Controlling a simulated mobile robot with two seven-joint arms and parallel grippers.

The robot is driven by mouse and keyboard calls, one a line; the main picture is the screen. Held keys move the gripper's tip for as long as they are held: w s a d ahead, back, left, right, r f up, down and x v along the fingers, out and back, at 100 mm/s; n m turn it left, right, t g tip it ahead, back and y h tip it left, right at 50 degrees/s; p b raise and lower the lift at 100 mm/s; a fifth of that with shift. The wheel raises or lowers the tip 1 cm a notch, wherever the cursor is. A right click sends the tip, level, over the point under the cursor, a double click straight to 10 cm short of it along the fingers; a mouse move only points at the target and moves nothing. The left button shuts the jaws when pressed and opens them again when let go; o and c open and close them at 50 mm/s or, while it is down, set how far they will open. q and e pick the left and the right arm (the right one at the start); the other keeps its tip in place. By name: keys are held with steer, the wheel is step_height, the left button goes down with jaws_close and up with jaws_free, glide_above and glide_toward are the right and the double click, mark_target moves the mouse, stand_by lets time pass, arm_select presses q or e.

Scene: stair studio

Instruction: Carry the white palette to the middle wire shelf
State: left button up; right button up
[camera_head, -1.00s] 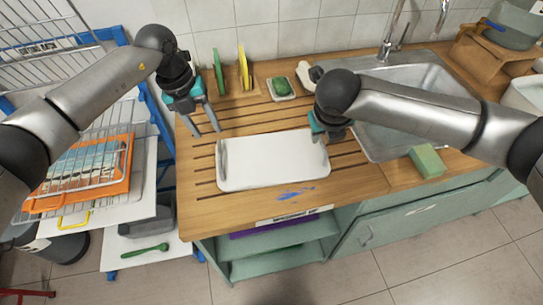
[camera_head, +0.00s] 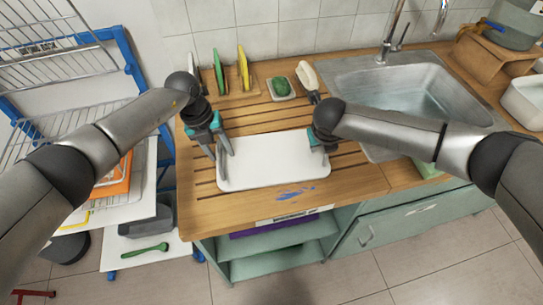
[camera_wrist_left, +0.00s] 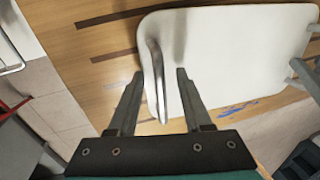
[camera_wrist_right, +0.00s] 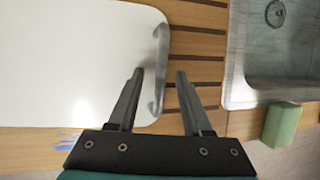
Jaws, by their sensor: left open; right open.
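The white palette (camera_head: 275,160) lies flat on the wooden counter, a raised handle at each short end. My left gripper (camera_head: 222,164) is open at its left end; in the left wrist view the fingers (camera_wrist_left: 154,88) stand on either side of the left handle (camera_wrist_left: 157,75). My right gripper (camera_head: 322,156) is at its right end; in the right wrist view its open fingers (camera_wrist_right: 160,78) stand on either side of the line of the right handle (camera_wrist_right: 158,75). Neither gripper is closed on a handle. The wire shelf rack (camera_head: 75,65) stands at the left, partly hidden by my left arm.
A sink (camera_head: 425,95) is right of the palette, with a green sponge (camera_wrist_right: 282,124) at its front edge. Coloured boards (camera_head: 243,68) stand upright behind, beside a small dish (camera_head: 280,88) and a brush (camera_head: 308,78). An orange tray (camera_head: 120,178) sits on the rack.

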arm_select(q)
steer(key=shift+c, duration=0.3)
arm_select(e)
steer(key=shift+c, duration=0.3)
arm_select(q)
jaws_close()
arm_select(e)
jaws_close()
arm_select(q)
steer(key=shift+r, duration=0.1)
arm_select(e)
steer(key=shift+r, duration=0.1)
stand_by(0.3)
